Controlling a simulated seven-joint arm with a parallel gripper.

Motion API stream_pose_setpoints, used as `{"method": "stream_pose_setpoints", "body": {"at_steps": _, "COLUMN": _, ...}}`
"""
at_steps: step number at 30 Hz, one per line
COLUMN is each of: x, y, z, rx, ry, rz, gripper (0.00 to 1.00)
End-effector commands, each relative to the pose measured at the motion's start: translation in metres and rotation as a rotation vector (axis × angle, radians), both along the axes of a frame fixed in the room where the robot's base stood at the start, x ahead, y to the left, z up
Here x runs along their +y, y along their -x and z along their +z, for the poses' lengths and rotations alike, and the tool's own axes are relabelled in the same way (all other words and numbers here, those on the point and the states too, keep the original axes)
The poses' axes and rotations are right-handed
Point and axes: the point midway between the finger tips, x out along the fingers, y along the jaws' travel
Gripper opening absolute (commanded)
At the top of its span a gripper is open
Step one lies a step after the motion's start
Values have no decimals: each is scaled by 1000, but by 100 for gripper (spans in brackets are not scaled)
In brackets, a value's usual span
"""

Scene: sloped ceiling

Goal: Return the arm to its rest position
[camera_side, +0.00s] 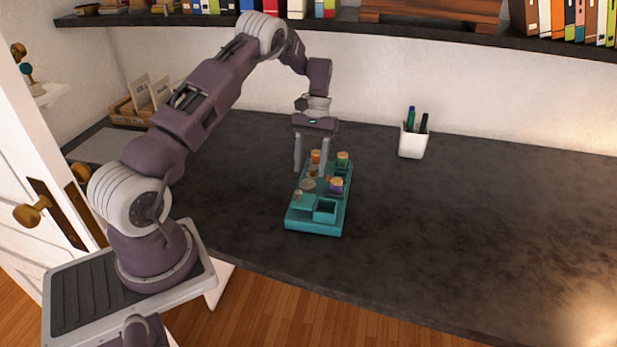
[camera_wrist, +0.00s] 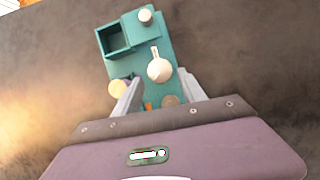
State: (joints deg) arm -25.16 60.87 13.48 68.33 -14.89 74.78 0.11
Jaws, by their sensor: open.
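My gripper (camera_side: 312,168) is open, pointing down over the far part of a teal tray (camera_side: 300,225) on the dark desk. In the wrist view, the two fingers of my gripper (camera_wrist: 163,92) reach over the teal tray (camera_wrist: 126,75), apart from each other. Small jars with orange or tan tops stand on the tray, among them a purple one (camera_side: 337,186) and a green one (camera_side: 343,159). A pale round spoon-like piece (camera_wrist: 159,69) lies between the fingertips in the wrist view; I cannot tell whether it is touched. A square open compartment (camera_side: 325,207) is at the tray's near end.
A white cup with pens (camera_side: 413,141) stands on the desk to the right. A wooden holder with cards (camera_side: 128,108) is at the back left. A dark shelf (camera_side: 440,35) with books runs above. The right side of the desk (camera_side: 480,230) is clear.

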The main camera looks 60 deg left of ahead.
Motion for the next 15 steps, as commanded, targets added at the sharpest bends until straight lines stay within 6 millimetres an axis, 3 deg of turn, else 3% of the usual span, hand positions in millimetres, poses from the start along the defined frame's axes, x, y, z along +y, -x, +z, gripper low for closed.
{"method": "stream_pose_setpoints", "body": {"at_steps": 6, "x": 8, "y": -8, "z": 26, "rx": -1, "ry": -2, "rz": 2, "gripper": 48}}
{"method": "stream_pose_setpoints", "body": {"at_steps": 15, "x": 6, "y": -9, "z": 31, "rx": -6, "ry": -3, "rz": -1, "gripper": 48}}
